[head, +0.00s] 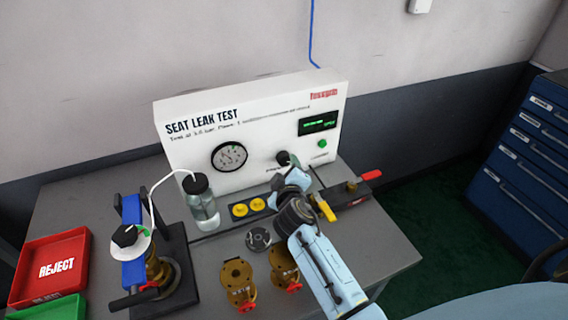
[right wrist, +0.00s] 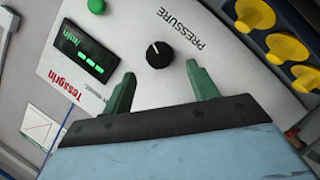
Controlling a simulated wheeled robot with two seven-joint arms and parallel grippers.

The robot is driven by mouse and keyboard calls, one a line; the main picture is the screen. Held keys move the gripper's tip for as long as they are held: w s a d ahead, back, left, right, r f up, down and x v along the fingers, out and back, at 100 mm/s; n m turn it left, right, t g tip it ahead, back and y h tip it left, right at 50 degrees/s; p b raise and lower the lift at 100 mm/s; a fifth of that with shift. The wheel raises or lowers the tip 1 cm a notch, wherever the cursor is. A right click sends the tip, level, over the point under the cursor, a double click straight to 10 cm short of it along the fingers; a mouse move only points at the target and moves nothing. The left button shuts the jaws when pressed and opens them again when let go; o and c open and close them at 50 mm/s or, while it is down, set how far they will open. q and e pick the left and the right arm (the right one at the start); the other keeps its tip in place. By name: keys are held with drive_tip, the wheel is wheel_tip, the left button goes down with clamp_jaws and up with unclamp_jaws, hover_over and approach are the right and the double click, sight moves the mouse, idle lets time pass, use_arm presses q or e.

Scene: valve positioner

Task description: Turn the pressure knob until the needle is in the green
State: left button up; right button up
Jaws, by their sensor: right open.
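The white seat leak test panel (head: 255,112) stands at the back of the bench. Its round gauge (head: 229,156) has a dark rim and pale face; the needle is too small to read against any green zone. The black pressure knob (right wrist: 159,54) has a white mark and sits beside the word PRESSURE; it also shows in the head view (head: 282,157). My right gripper (right wrist: 160,72) is open, its green fingers apart and the knob ahead between their tips, apparently not touched. In the head view my right gripper (head: 292,177) is just in front of the panel. My left gripper is not seen.
A bottle with a tube (head: 202,205) stands left of my arm. Yellow caps (head: 248,208), brass valve bodies (head: 238,279) and a blue clamp fixture (head: 133,222) are on the bench. A red reject tray (head: 50,248) lies left. A red-handled block (head: 347,195) is right.

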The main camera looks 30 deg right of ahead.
sight(286, 159)
drive_tip(key=x, duration=0.5)
drive_tip(key=shift+b, duration=0.4)
drive_tip(key=c, duration=1)
drive_tip(key=shift+d+r+m+y+p, duration=0.15)
drive_tip(key=shift+m+y+p, duration=0.35)
drive_tip(key=shift+p, duration=0.6)
drive_tip(key=m+y+p, duration=0.1)
drive_tip(key=p, duration=0.1)
drive_tip(key=m+p, duration=0.2)
drive_tip(key=shift+d+r+g+y+p, duration=0.2)
drive_tip(key=shift+g+y+p, duration=0.1)
drive_tip(key=shift+y+p, duration=0.1)
drive_tip(key=shift+d+m+y+p, duration=0.1)
drive_tip(key=shift+m+y+p, duration=0.5)
drive_tip(key=shift+m+p, duration=0.4)
drive_tip(key=shift+d+f+m+y+p, duration=0.1)
drive_tip(key=shift+f+m+y+p, duration=0.05)
drive_tip(key=shift+m+y+p, duration=0.55)
